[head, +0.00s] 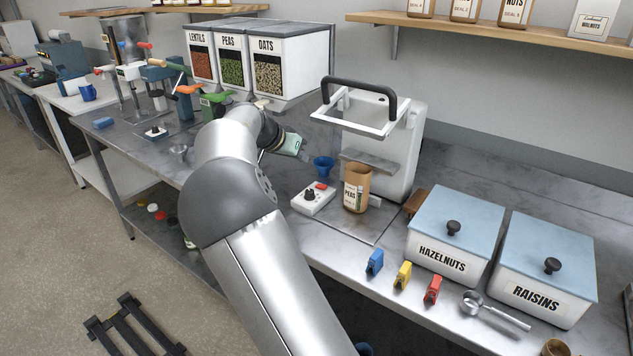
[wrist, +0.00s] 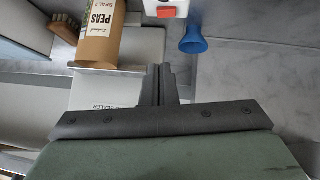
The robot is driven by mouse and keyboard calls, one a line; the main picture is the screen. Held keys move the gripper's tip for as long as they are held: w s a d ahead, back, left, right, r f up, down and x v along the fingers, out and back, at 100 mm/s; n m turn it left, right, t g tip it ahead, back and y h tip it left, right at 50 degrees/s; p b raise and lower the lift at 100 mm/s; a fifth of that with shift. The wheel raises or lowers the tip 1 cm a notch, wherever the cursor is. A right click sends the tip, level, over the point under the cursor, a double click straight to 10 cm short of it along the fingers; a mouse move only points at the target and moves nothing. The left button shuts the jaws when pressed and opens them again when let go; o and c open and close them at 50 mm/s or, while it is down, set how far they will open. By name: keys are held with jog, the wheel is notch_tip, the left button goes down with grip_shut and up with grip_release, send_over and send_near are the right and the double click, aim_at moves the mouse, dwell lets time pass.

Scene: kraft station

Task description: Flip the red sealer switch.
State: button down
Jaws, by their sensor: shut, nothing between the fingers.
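The small white control box (head: 312,201) stands on the steel counter, with a black knob and a red switch (head: 321,186) on its top. In the wrist view the red switch (wrist: 166,13) is at the top edge, on the partly cut-off box (wrist: 152,4). The white sealer (head: 402,150) with a black handle stands behind the box. My gripper (head: 304,154) is above the counter, behind and apart from the control box in the head view. In the wrist view its fingers (wrist: 158,82) are together and empty, apart from the switch. Which way the switch is set I cannot tell.
A brown PEAS pouch (head: 356,187) stands upright right of the control box, and a blue funnel (head: 324,166) sits behind it. Hazelnuts (head: 455,235) and raisins (head: 545,265) bins stand to the right. Counter left of the box is clear.

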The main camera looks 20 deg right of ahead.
jog(key=p, duration=0.2)
send_over(321, 187)
jog(key=a, duration=0.1)
jog(key=f, duration=0.6)
jog(key=shift+s+a+f, duration=0.1)
jog(key=shift+s+f, duration=0.25)
jog(key=shift+s, duration=0.05)
notch_tip(321, 187, down, 3)
jog(key=shift+s+f+p, duration=0.15)
jog(key=shift+f+p, duration=0.05)
jog(key=shift+p, duration=0.3)
jog(key=shift+d+f, duration=0.2)
jog(key=shift+f, duration=0.3)
